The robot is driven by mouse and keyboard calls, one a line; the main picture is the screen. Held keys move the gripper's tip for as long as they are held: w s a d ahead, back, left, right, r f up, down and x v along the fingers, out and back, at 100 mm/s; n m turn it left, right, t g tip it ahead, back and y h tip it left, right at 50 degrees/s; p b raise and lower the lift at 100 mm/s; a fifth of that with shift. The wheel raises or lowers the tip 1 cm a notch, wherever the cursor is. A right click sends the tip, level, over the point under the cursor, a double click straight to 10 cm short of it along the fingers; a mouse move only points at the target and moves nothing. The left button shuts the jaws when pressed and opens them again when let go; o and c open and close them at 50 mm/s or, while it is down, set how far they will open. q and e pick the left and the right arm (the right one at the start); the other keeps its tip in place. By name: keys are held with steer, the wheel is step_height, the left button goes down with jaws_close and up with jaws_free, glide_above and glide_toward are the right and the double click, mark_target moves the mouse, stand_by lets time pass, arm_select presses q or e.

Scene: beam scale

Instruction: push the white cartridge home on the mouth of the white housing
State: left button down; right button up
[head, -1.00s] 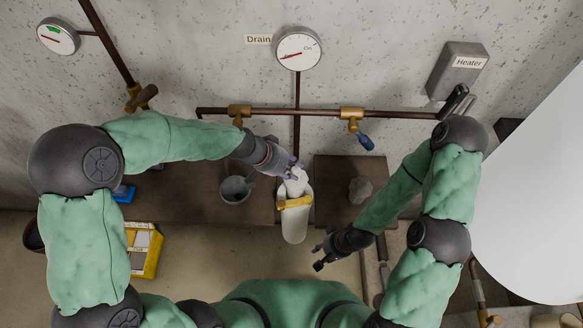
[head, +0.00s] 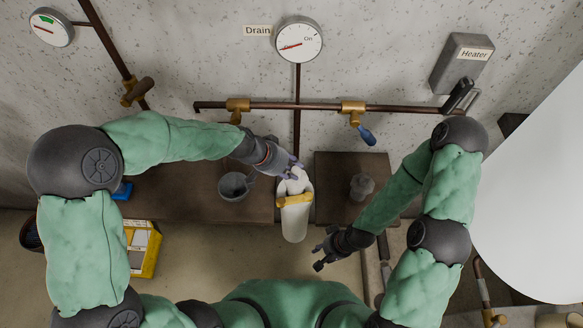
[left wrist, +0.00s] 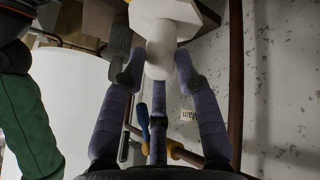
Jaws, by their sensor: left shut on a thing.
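The white housing (head: 294,222) stands upright below the drain pipe, with a yellow-brown band near its top. The white cartridge (head: 297,184) sits at the housing's mouth, with its upper part showing above the rim. How deep it sits is hidden. My left gripper (head: 293,171) is shut on the cartridge from above. In the left wrist view the cartridge's pale end (left wrist: 160,58) lies between the gripper's purple fingers (left wrist: 157,78). My right gripper (head: 321,256) is open and empty, lower and to the right of the housing, apart from it.
A grey cup (head: 234,187) stands left of the housing on a brown surface (head: 180,205). Behind are a copper pipe (head: 295,106), a blue-handled valve (head: 366,135) and a drain gauge (head: 298,40). A yellow box (head: 143,248) lies lower left.

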mark_target(288, 181)
arm_select(q)
steer(key=shift+f+b, duration=3.95)
steer(key=shift+b, duration=0.2)
steer(key=c, duration=0.8)
jaws_free()
steer(key=shift+c, duration=0.2)
steer(key=shift+r, duration=0.1)
steer(key=v, duration=1.2)
